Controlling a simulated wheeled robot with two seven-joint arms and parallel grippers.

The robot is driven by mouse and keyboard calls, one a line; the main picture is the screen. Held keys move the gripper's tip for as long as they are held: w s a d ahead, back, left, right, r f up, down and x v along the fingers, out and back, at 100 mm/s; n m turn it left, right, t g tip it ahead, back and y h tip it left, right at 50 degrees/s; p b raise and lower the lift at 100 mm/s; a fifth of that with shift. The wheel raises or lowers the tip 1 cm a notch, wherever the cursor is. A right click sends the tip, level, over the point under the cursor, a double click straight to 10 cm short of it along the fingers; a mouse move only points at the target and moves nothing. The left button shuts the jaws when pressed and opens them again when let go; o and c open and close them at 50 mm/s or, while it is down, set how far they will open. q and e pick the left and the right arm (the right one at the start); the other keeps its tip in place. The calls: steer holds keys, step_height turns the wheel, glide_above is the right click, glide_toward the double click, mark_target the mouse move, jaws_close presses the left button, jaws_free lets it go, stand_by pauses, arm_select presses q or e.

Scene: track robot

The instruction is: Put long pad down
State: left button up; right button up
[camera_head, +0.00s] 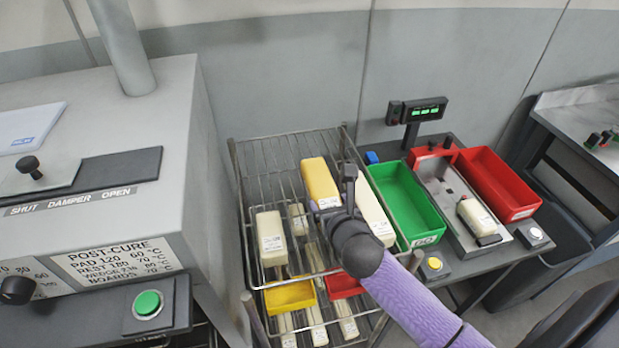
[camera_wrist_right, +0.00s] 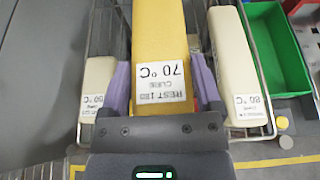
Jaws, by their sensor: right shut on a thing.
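A long yellow pad (camera_head: 319,182) with a white label is in my right gripper (camera_head: 330,200), at the upper level of the wire rack (camera_head: 285,150). In the right wrist view the two purple fingers close on the sides of the yellow pad (camera_wrist_right: 158,40), and its label reads 70 °C. Whether the pad touches the rack's wires I cannot tell. A cream pad (camera_head: 270,240) lies on the rack to the left and another cream pad (camera_head: 374,216) to the right. My left gripper is not in view.
A yellow bin (camera_head: 290,296), a red bin (camera_head: 343,285) and more cream pads sit lower in the rack. A green bin (camera_head: 407,205), a red bin (camera_head: 500,185) and a scale with a pad (camera_head: 477,217) are at right. The grey oven (camera_head: 110,115) stands left.

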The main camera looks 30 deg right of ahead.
steer(key=f+b, duration=0.1)
steer(key=f, duration=0.2)
steer(key=f+b, duration=0.1)
steer(key=f, duration=0.2)
steer(key=f+b, duration=0.1)
steer(key=f, duration=0.2)
steer(key=shift+s+a+f+b, duration=0.1)
steer(key=shift+s+b, duration=0.2)
steer(key=shift+s, duration=0.05)
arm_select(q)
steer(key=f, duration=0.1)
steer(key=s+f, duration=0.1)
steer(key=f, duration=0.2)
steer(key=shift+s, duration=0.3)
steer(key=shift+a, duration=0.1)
arm_select(e)
steer(key=shift+s, duration=0.1)
